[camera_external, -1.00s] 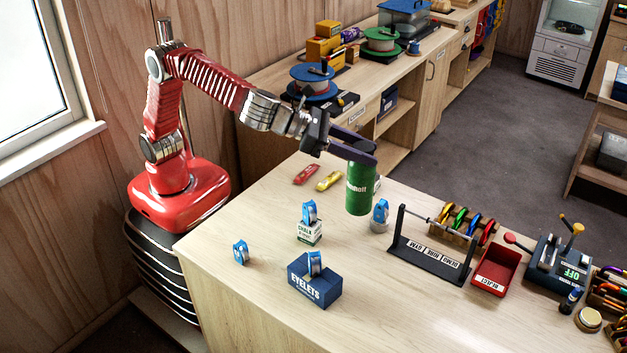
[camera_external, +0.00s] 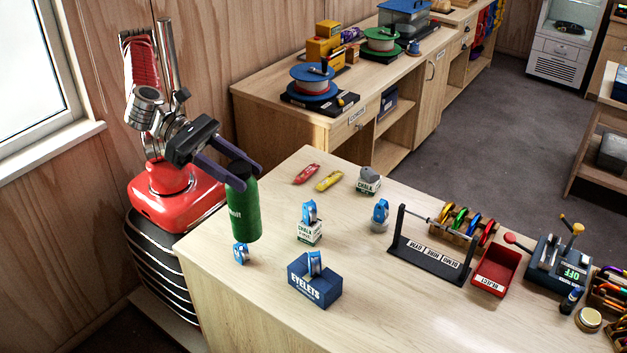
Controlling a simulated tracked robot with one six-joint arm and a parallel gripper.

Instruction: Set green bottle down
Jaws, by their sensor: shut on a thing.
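The green bottle (camera_external: 243,208) is a tall cylinder with white lettering, upright at the left part of the wooden bench (camera_external: 420,320). My gripper (camera_external: 247,172) is shut on its upper part, one dark finger on each side. The bottle's base is just behind a small blue pulley (camera_external: 240,254). I cannot tell whether the base touches the bench top or hangs a little above it.
Right of the bottle, a blue pulley stands on a chalk box (camera_external: 309,234) and another on the blue eyelets box (camera_external: 314,287). A grey-topped chalk block (camera_external: 368,181), red and yellow tools (camera_external: 328,180) and a black rack (camera_external: 432,258) lie beyond.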

